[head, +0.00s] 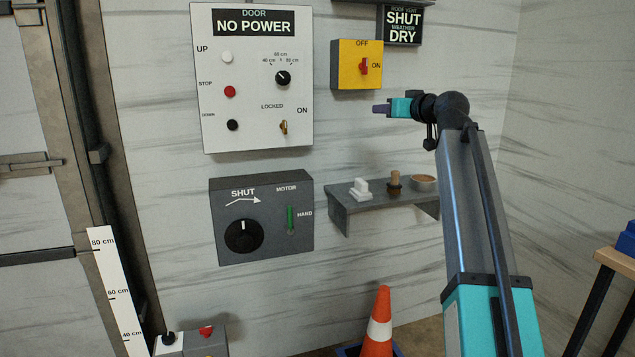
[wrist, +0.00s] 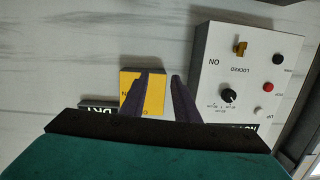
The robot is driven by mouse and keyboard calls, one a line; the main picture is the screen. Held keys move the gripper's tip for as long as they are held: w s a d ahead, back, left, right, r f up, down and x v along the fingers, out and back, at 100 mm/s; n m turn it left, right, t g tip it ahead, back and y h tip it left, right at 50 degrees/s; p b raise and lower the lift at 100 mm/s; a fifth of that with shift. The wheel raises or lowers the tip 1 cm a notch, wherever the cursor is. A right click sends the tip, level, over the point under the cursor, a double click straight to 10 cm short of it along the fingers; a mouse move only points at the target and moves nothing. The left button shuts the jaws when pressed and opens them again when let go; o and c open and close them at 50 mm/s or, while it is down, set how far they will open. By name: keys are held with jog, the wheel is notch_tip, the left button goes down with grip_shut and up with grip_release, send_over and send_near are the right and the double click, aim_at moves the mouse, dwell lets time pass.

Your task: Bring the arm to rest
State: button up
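My gripper (head: 378,109) is at the left end of my raised arm, in front of the wall, below and right of the yellow switch box (head: 346,76). In the wrist view my gripper (wrist: 160,76) shows two dark purple fingers with a clear gap between them. It is open and holds nothing. The yellow box (wrist: 154,92) appears behind the fingers, upside down. The white door panel (head: 211,131), reading NO POWER, is left of my gripper; it also shows in the wrist view (wrist: 250,110).
A grey motor box (head: 267,245) hangs below the panel. A small grey shelf (head: 372,202) holds a white item, a brown-handled item and a bowl. A dark SHUT/DRY sign (head: 403,22) is above my arm. An orange cone (head: 378,325) stands below. A table (head: 618,262) is at right.

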jog(key=w+a+f+g+p, duration=0.2)
jog(key=f, duration=1.5)
jog(key=w+a+f+g+p, duration=0.1)
jog(key=w+a+f+g, duration=0.15)
jog(key=f, duration=1.35)
jog(key=s+a+f+g+p, duration=0.15)
jog(key=s+f, duration=0.35)
jog(key=f, duration=0.5)
jog(key=s+f+m+g+h, duration=0.15)
jog(key=s+f, duration=0.25)
jog(key=f, duration=0.7)
jog(key=s+a+f+g+p, duration=0.15)
jog(key=s+f, duration=0.35)
jog(key=f, duration=0.5)
jog(key=s+f+g+h+p, duration=0.1)
jog(key=s+f+g, duration=0.2)
jog(key=s+f, duration=0.85)
jog(key=s+f+g+p, duration=0.1)
jog(key=s+f+g, duration=0.2)
jog(key=s+f, duration=0.85)
jog(key=s+d+m+g+h, duration=0.1)
jog(key=s+d+g, duration=0.1)
jog(key=s, duration=1.2)
jog(key=s+d+f+m+g+h+p, duration=0.1)
jog(key=s+d+g+h, duration=0.1)
jog(key=s, duration=1.3)
jog(key=shift+s+d+g, duration=0.15)
jog(key=shift+d+g, duration=0.45)
jog(key=shift+g, duration=0.3)
